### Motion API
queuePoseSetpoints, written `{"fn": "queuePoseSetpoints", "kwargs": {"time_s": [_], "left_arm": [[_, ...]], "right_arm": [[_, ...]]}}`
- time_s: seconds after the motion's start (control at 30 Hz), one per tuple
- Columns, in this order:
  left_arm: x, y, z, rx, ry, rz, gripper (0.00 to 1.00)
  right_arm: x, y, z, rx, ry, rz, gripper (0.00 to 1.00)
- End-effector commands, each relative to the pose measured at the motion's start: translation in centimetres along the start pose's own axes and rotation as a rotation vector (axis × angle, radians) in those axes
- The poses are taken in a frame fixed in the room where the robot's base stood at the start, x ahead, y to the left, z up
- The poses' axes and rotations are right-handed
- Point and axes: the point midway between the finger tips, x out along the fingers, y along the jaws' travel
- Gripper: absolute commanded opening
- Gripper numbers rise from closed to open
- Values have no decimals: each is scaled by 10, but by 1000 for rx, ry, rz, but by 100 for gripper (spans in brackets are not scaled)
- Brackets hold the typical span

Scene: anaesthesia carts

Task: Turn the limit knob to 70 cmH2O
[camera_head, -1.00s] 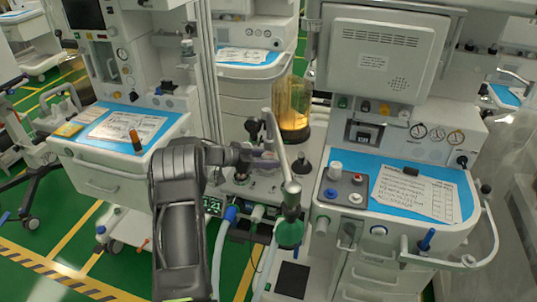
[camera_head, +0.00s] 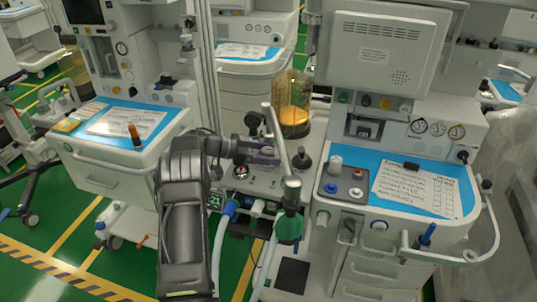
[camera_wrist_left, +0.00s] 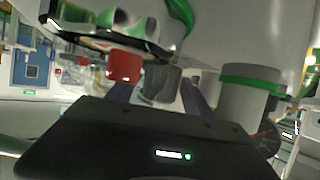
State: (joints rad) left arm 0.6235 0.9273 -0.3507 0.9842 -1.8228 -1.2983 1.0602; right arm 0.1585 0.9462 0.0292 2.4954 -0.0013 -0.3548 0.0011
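My left gripper (camera_head: 268,155) reaches in from the left over the breathing-circuit block (camera_head: 262,182) of the middle machine, behind the slanted metal pole. In the left wrist view, its two purplish fingers stand apart, with a grey ribbed knob (camera_wrist_left: 160,83) between or just beyond their tips. I cannot tell whether they touch it. A red knob (camera_wrist_left: 125,65) is beside it on the left. Which knob is the limit knob, and its cmH2O scale, cannot be read. My right gripper is not in view.
A clear canister (camera_head: 293,108) is behind. A black knob (camera_head: 302,161) stands to the right. A white hose (camera_head: 220,245) hangs below. A green-banded white cylinder (camera_wrist_left: 248,100) is close in the wrist view.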

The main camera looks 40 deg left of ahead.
Motion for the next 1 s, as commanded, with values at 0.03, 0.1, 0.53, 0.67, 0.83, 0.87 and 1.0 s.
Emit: {"fn": "queuePoseSetpoints", "kwargs": {"time_s": [0.03, 0.1, 0.53, 0.67, 0.83, 0.87, 1.0], "left_arm": [[0, 0, 0, 0, 0, 0, 63], [0, 0, 0, 0, 0, -1, 63], [-26, -1, 1, 0, -1, -4, 63], [-48, -1, 1, 1, -1, -4, 63], [-72, -1, 1, -1, 1, -4, 63], [-74, -1, 1, -1, 1, -3, 63], [-78, 0, 0, -1, 0, 0, 63]], "right_arm": [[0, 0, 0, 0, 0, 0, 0], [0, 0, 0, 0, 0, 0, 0], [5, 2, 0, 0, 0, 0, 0], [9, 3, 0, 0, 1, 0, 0], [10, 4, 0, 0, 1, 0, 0], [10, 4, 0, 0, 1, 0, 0], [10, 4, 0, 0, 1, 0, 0]]}}
